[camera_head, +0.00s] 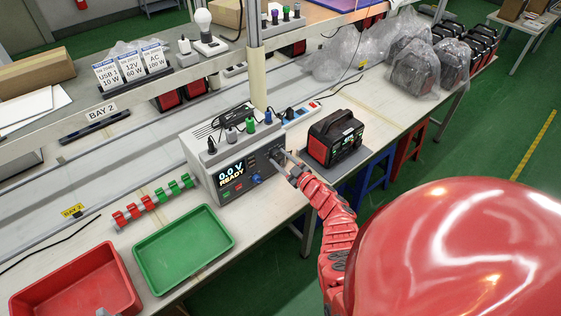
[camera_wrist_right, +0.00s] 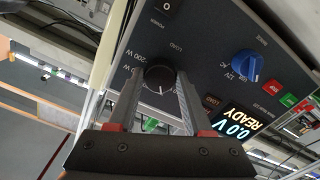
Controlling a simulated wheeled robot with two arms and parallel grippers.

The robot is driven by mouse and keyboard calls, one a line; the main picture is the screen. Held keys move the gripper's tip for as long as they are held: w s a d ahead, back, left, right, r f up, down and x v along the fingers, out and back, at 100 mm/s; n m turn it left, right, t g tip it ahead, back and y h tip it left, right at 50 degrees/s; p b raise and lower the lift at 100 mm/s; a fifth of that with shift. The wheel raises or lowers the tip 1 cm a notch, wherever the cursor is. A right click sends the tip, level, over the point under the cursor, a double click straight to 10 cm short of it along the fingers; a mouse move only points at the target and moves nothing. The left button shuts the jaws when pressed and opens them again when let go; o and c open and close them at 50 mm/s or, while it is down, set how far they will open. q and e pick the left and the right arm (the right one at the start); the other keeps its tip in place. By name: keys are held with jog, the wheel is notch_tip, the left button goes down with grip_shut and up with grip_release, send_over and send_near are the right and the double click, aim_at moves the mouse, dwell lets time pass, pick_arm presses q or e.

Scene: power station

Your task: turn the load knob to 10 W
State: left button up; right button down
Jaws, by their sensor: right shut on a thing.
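The grey tester (camera_head: 205,167) stands on the bench in the head view. Its display (camera_head: 231,174) reads 0.0 V READY, and shows again in the wrist view (camera_wrist_right: 239,128). The black load knob (camera_wrist_right: 158,76) is on the tester's front panel, under the LOAD label, in the wrist view. A 200 W mark is beside it on the left; marks on the other side are partly covered by a finger. My right gripper (camera_head: 279,156) is at the panel, its fingers (camera_wrist_right: 157,88) shut on the knob from both sides.
A blue selector knob (camera_wrist_right: 240,64) is near the load knob, with red and green buttons beyond. A red-and-black power station (camera_head: 333,138) stands close right of my gripper. A green tray (camera_head: 183,282) and a red tray (camera_head: 72,308) are at front left.

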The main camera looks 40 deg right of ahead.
jog(key=n+b, duration=0.3)
jog(key=shift+f+n, duration=0.2)
jog(key=shift+n, duration=0.1)
jog(key=shift+r+n+b, duration=0.2)
jog(key=shift+n+b, duration=0.5)
jog(key=shift+c, duration=1.6)
grip_release()
jog(key=shift+s, duration=0.1)
jog(key=s+d+b, duration=0.1)
jog(key=s+b, duration=0.2)
jog(key=s, duration=1.4)
jog(key=shift+d, duration=0.2)
